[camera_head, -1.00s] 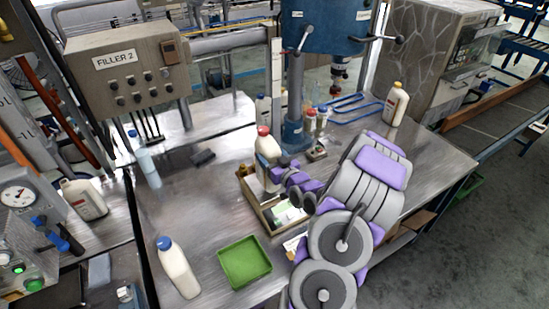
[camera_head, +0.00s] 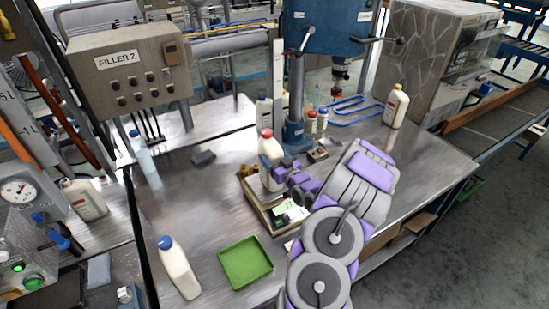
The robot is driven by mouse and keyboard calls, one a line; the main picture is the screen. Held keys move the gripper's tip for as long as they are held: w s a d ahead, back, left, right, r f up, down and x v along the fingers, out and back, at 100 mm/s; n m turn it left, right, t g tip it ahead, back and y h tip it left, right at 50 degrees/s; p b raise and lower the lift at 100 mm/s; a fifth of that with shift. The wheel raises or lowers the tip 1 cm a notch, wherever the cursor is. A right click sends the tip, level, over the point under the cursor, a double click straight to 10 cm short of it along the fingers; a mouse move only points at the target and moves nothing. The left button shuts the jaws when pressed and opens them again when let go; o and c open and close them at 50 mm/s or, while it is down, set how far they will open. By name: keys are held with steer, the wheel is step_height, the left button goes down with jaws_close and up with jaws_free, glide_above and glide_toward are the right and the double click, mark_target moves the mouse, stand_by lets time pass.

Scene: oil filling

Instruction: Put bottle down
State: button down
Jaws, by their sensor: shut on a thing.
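A white bottle with a red cap (camera_head: 270,157) is upright at the back of a cardboard box (camera_head: 262,212) on the metal table. My gripper (camera_head: 284,178) reaches it from the right and is shut on it; the fingers are partly hidden by the arm. The bottle's lower end is hidden by the box and gripper, so I cannot tell whether it touches the surface.
A green tray (camera_head: 245,263) and a white bottle with a blue cap (camera_head: 178,267) stand at the front of the table. A white bottle with an orange cap (camera_head: 396,106) stands at the right. Small red- and blue-capped bottles (camera_head: 316,122) stand near the blue drill column.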

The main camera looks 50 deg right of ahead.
steer(key=shift+c, duration=1.4)
jaws_free()
steer(key=shift+o, duration=0.9)
steer(key=shift+d, duration=0.2)
steer(key=shift+s, duration=0.15)
steer(key=p+v, duration=0.1)
steer(key=v, duration=1)
steer(key=shift+s+a, duration=0.2)
steer(key=shift+s, duration=0.15)
steer(key=w+a+n+g+y, duration=0.2)
steer(key=w+a+n+g, duration=0.1)
steer(key=w+a+g, duration=0.25)
steer(key=a+r+g, duration=0.3)
steer(key=a+g, duration=0.1)
steer(key=a, duration=0.3)
steer(key=s+a+r+g+y, duration=0.1)
steer(key=s+a+r+g, duration=0.2)
steer(key=s+a, duration=0.6)
steer(key=s+a+r+g, duration=0.3)
steer(key=s+a+r, duration=0.2)
steer(key=s+a, duration=0.4)
steer(key=s+a+r+g+y, duration=0.1)
steer(key=s+a+r+g, duration=0.2)
steer(key=s+a, duration=0.7)
steer(key=shift+a+r+g+y, duration=0.25)
steer(key=shift+r+g+y, duration=0.1)
steer(key=shift+r, duration=0.1)
steer(key=shift+w, duration=0.1)
